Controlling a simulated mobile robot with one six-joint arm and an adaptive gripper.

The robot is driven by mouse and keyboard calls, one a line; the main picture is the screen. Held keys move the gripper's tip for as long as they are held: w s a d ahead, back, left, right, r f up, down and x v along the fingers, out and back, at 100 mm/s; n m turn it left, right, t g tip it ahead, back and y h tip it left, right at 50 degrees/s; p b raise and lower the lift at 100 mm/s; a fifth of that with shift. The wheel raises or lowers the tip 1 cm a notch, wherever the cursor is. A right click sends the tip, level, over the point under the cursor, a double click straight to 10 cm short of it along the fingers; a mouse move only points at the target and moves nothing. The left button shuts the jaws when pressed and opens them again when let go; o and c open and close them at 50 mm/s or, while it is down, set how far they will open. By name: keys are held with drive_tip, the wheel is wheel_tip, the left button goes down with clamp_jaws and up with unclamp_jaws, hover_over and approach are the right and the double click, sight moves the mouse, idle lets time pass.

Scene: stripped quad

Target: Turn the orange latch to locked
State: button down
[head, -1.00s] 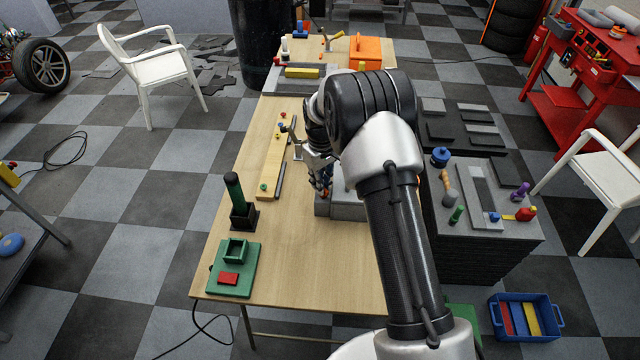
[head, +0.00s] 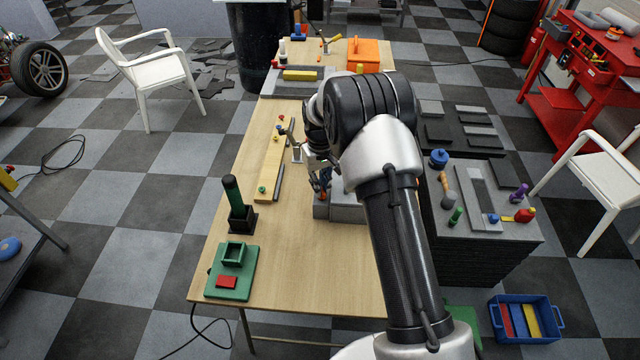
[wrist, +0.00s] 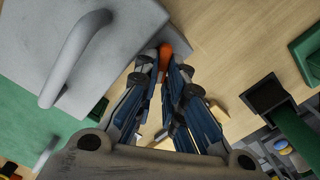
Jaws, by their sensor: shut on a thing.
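The orange latch (wrist: 166,50) shows in the wrist view as a small rounded orange end between my fingertips, beside the edge of a grey block (wrist: 60,95). My gripper (wrist: 165,62) is shut on it, and the fingers hide most of the latch. In the head view my gripper (head: 322,183) is low at the grey block (head: 348,208) on the wooden table. Which way the latch points is not clear.
A grey handle (wrist: 75,55) rises from the block close to my fingers. On the wooden table (head: 300,260) stand a dark holder with a green cylinder (head: 233,190), a green board (head: 235,280) and a long wooden strip (head: 270,165). The table's front middle is clear.

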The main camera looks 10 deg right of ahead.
drive_tip(key=c, duration=1.7)
unclamp_jaws()
drive_tip(key=shift+r, duration=4)
drive_tip(key=s+r+m+t+b, duration=0.15)
drive_tip(key=s+r+b, duration=0.25)
drive_tip(key=s+r, duration=1.1)
drive_tip(key=s+f+t+b, duration=0.1)
drive_tip(key=s, duration=0.6)
drive_tip(key=s+f+t+b, duration=0.1)
drive_tip(key=s, duration=0.6)
drive_tip(key=s+a+t+b, duration=0.1)
drive_tip(key=s+b, duration=0.1)
drive_tip(key=s, duration=0.6)
drive_tip(key=shift+f+m, duration=0.35)
drive_tip(key=shift+f, duration=0.05)
